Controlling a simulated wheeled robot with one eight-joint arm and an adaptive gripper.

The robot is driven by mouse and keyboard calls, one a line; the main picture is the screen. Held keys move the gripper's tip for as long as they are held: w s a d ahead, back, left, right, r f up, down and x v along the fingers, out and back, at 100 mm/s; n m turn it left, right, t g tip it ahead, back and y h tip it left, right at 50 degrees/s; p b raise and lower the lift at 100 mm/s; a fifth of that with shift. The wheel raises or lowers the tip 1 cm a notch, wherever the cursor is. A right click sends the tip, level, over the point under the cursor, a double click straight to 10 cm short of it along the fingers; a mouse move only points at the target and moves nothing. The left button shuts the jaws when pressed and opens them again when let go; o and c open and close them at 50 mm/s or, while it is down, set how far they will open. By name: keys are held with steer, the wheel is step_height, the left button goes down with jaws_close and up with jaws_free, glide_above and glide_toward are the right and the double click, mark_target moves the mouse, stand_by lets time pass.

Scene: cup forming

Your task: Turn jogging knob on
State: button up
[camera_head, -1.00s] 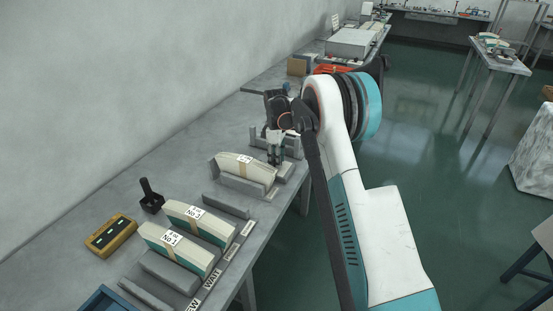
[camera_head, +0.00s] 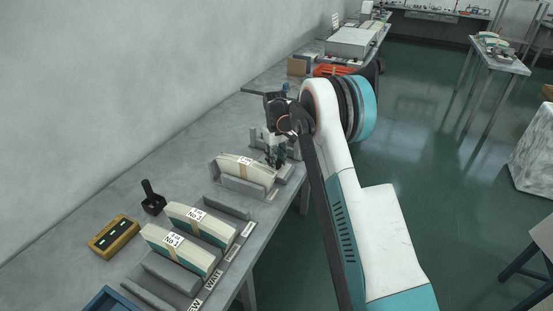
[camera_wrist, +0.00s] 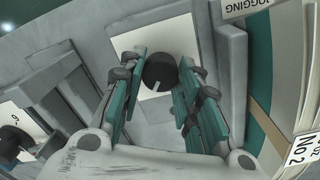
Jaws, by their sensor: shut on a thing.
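The jogging knob (camera_wrist: 160,72) is round and black with a pale pointer mark, on a white plate (camera_wrist: 179,33) in the wrist view. The pointer mark lies toward the lower side of the knob in that picture. My gripper (camera_wrist: 163,75) has its two teal fingers on either side of the knob and is shut on it. A JOGGING label (camera_wrist: 246,6) is at the top right of the wrist view. In the head view my gripper (camera_head: 275,157) is low over the bench, beside a paper stack in a grey holder; the knob is hidden there.
A second black knob (camera_wrist: 14,139) is at the left of the wrist view. The stack labelled No 2 (camera_wrist: 299,150) stands close on the right. In the head view, two more stacks (camera_head: 202,222), a yellow device (camera_head: 114,236) and a black-handled tool (camera_head: 152,198) lie nearer on the bench.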

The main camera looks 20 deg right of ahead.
steer(key=m, duration=0.5)
steer(key=shift+m+p, duration=0.3)
steer(key=shift+p, duration=0.1)
steer(key=shift+d+m, duration=0.1)
steer(key=shift+m, duration=2.1)
steer(key=o, duration=1.1)
steer(key=shift+c, duration=0.2)
step_height(320, 180, up, 12)
steer(key=shift+w, duration=0.1)
